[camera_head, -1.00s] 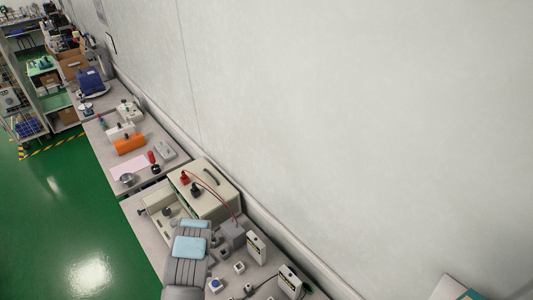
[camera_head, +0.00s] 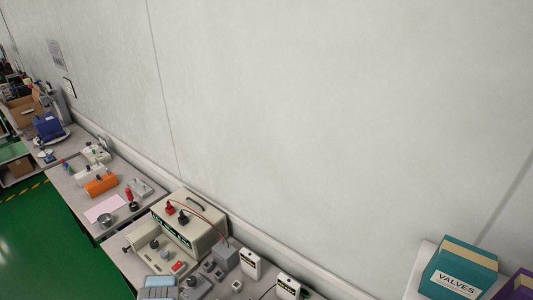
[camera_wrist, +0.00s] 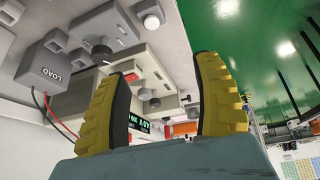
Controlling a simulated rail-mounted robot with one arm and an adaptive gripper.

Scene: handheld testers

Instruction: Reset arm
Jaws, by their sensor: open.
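My gripper (camera_wrist: 165,95) shows in the wrist view, with two yellow ribbed fingers spread wide apart and nothing between them. Past the fingers, the bench instruments appear upside down, including the grey LOAD box (camera_wrist: 60,62) with red and black leads. A green lit display (camera_wrist: 138,123) shows between the fingers. In the head view the beige power supply (camera_head: 190,225) sits on the near bench with red and black plugs on it. Part of my arm, with a light blue panel, shows at the bottom edge there. My fingers are not visible in the head view.
White handheld testers (camera_head: 250,262) stand along the near bench by the wall. An orange case (camera_head: 100,185) lies on the bench behind. A teal VALVES box (camera_head: 458,268) is at the lower right. The green floor (camera_head: 35,240) is clear at the left.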

